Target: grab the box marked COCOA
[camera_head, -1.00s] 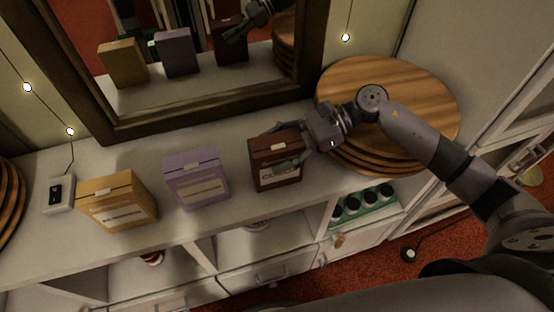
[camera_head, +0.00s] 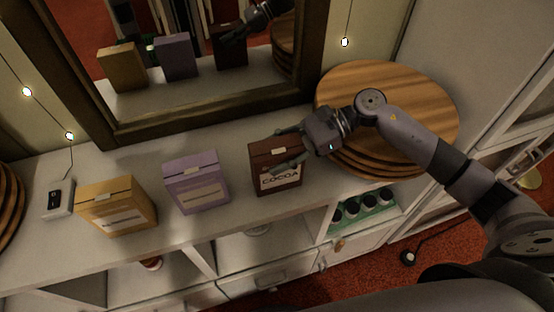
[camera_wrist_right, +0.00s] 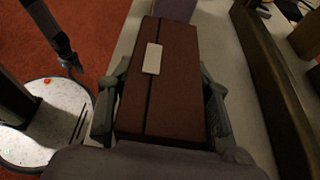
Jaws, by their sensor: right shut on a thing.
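The dark brown box marked COCOA (camera_head: 279,180) stands on the white shelf top, the rightmost of three boxes. My right gripper (camera_head: 290,150) comes from the right and is shut on it, with one finger across its front and the other at its back. In the right wrist view the brown box (camera_wrist_right: 165,85) lies between the two fingers of the right gripper (camera_wrist_right: 160,105), which touch its sides. Its white label strip shows on top. My left gripper is not clearly seen in the head view.
A lilac box (camera_head: 196,182) stands left of the cocoa box, and a yellow box (camera_head: 117,207) farther left. A stack of round wooden boards (camera_head: 390,90) is right of the gripper. A framed mirror (camera_head: 210,105) stands behind. Dark-topped jars (camera_head: 366,206) sit on the shelf below.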

